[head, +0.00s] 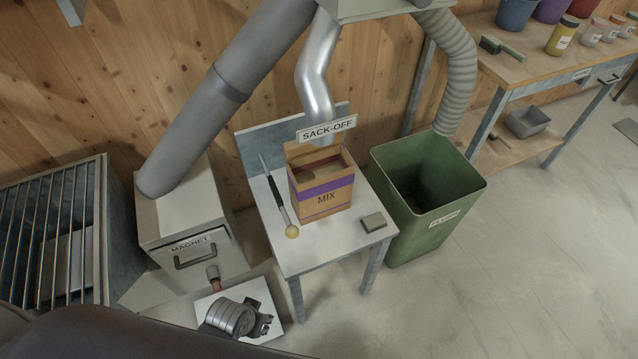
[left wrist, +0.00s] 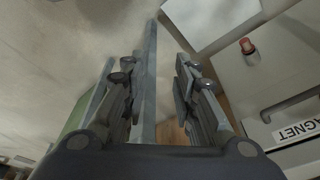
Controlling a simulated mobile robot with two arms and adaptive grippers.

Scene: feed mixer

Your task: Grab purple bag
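The bag is brown paper with a purple band and the word MIX (head: 322,196). It stands upright and open-topped on a small white table (head: 290,252) under the SACK-OFF sign (head: 327,130). My left gripper (head: 268,322) is low at the front left of this table, below the bag and apart from it. In the left wrist view, the fingers of my left gripper (left wrist: 156,68) are spread, and nothing is clearly held. A grey table leg (left wrist: 149,85) shows between them; its distance is unclear. The bag is not visible there. My right gripper is not in view.
A long-handled tool (head: 278,200) and a small block (head: 373,222) lie beside the bag. A green bin (head: 400,232) stands right of the table. The MAGNET box (head: 190,215) is at left. Silver pipe (head: 316,70) hangs above the bag. Floor at right is clear.

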